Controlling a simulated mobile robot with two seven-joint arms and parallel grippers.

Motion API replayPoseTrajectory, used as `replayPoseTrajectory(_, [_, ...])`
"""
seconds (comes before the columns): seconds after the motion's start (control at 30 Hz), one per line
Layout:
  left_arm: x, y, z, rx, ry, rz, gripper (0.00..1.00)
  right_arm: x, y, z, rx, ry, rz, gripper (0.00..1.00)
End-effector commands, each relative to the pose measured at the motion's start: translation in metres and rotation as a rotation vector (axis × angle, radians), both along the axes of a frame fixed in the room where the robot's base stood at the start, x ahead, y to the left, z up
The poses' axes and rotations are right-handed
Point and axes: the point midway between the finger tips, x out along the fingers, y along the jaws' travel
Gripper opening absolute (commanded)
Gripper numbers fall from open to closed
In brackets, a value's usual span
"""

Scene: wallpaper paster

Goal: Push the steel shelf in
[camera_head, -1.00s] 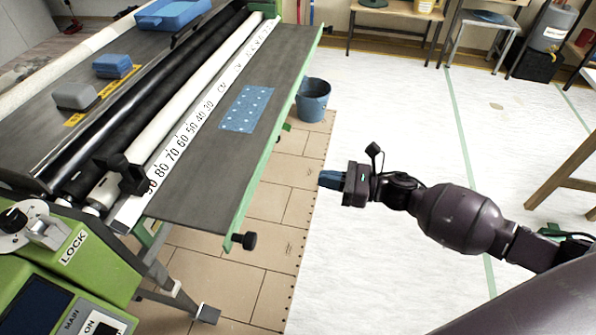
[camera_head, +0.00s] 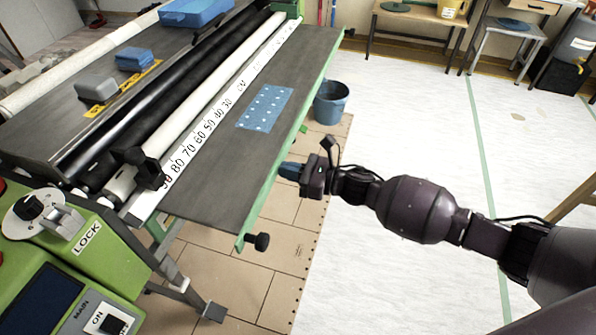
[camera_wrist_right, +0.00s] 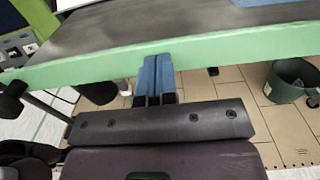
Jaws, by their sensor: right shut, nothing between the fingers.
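The steel shelf (camera_head: 215,165) is a flat dark grey panel with a green front edge, sticking out from the wallpaper paster. In the right wrist view the shelf's green edge (camera_wrist_right: 225,47) runs across the upper part. My right gripper (camera_head: 285,170) is shut and empty, its blue fingertips at the green edge about midway along it. In the right wrist view the fingertips (camera_wrist_right: 157,62) overlap the lower part of the edge; I cannot tell if they touch it. My left gripper is not in view.
A blue dotted cloth (camera_head: 265,108) lies on the shelf. A black knob (camera_head: 261,242) sticks out at the shelf's near corner. A blue bucket (camera_head: 331,103) stands on the floor beyond my gripper.

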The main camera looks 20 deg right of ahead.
Motion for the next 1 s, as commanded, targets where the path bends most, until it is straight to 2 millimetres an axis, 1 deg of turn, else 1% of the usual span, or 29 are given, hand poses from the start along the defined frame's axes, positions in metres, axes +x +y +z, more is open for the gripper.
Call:
replayPoseTrajectory(0.37, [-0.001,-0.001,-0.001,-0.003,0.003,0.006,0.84,0.001,0.001,0.000,0.000,-0.001,0.000,0.00])
replayPoseTrajectory(0.47, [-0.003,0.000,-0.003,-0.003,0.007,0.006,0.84,0.004,0.006,0.000,0.001,-0.002,0.001,0.00])
replayPoseTrajectory(0.53, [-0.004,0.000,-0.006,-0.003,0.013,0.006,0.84,0.008,0.013,-0.001,0.002,-0.001,0.002,0.00])
replayPoseTrajectory(0.67, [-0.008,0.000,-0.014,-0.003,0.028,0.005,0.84,0.023,0.035,-0.003,0.003,0.001,0.002,0.00])
replayPoseTrajectory(0.8, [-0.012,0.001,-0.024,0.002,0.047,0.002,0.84,0.044,0.067,-0.004,0.004,0.002,0.003,0.00])
replayPoseTrajectory(1.0, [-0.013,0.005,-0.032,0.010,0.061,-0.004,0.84,0.072,0.110,-0.005,0.003,0.004,0.002,0.00])
